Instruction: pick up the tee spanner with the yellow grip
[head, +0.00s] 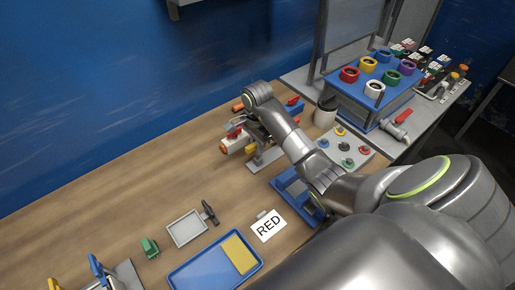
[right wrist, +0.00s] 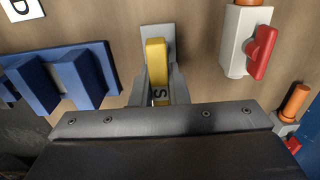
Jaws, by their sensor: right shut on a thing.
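The tee spanner's yellow grip (right wrist: 157,58) shows in the right wrist view, with a grey part beyond and beside it. My right gripper (right wrist: 160,88) is shut on it, one grey finger on each side of the yellow piece. My left gripper is not in view.
A white valve block (head: 236,143) with a red handle is close to the gripper; it also shows in the right wrist view (right wrist: 238,40). A blue stand (right wrist: 70,75) is on the other side.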

